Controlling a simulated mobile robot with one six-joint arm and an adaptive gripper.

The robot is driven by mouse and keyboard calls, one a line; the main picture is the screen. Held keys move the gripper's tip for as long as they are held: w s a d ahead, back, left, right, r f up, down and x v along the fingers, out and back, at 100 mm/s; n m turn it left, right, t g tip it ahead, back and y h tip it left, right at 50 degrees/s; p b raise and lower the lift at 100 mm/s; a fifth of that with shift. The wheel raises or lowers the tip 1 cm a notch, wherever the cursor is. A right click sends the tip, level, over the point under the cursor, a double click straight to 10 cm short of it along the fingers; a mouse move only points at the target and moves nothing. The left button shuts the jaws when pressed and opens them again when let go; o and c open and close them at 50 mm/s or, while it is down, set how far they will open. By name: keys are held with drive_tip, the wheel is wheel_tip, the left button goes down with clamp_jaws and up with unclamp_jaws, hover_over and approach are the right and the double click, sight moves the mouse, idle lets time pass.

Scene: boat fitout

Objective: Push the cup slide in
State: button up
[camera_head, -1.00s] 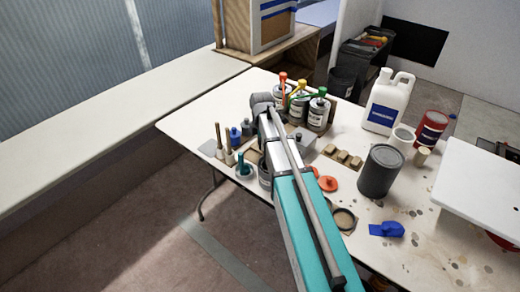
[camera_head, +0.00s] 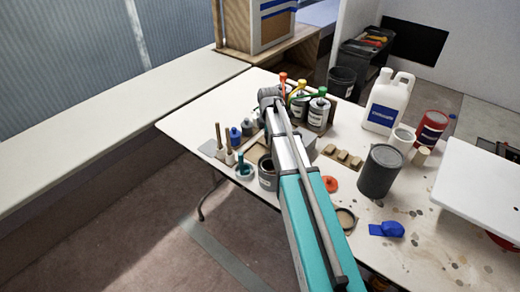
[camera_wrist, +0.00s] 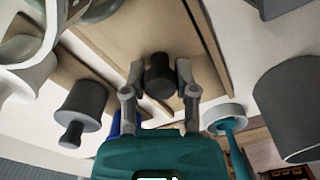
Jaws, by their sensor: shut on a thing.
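In the wrist view my gripper (camera_wrist: 160,72) has its two fingers closed on the sides of a short dark cylindrical knob (camera_wrist: 160,78). The knob stands in front of a flat wooden board (camera_wrist: 140,35), which I take to be the cup slide. The knob's join to the board is hidden. In the head view my arm reaches over the white table, and its links hide the gripper and most of what it holds.
A dark grey stepped piece (camera_wrist: 82,108) and a white cup with a teal handle (camera_wrist: 222,118) flank my gripper. Pump-topped cans (camera_head: 318,112), a white jug (camera_head: 386,103), a dark can (camera_head: 378,172) and wooden blocks (camera_head: 343,156) stand on the table (camera_head: 410,255).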

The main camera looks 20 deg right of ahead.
drive_tip(key=shift+w+d, duration=0.75)
drive_tip(key=shift+d, duration=0.1)
drive_tip(key=o, duration=1.2)
drive_tip(key=shift+s, duration=0.1)
drive_tip(key=shift+o, duration=0.2)
wheel_tip(320, 180, up, 7)
drive_tip(key=p, duration=0.7)
drive_tip(key=s+a+r+m+p, duration=0.2)
drive_tip(key=s+a+m, duration=0.1)
drive_tip(key=s+m, duration=0.3)
drive_tip(key=s+a+r+m+p, duration=0.1)
drive_tip(key=s+a+m, duration=0.2)
drive_tip(key=s+m, duration=0.3)
drive_tip(key=s+a+r+m+p, duration=0.2)
drive_tip(key=s+a+m, duration=0.2)
drive_tip(key=s+m, duration=0.3)
drive_tip(key=shift+s+r+p, duration=0.35)
drive_tip(key=shift+s, duration=1.9)
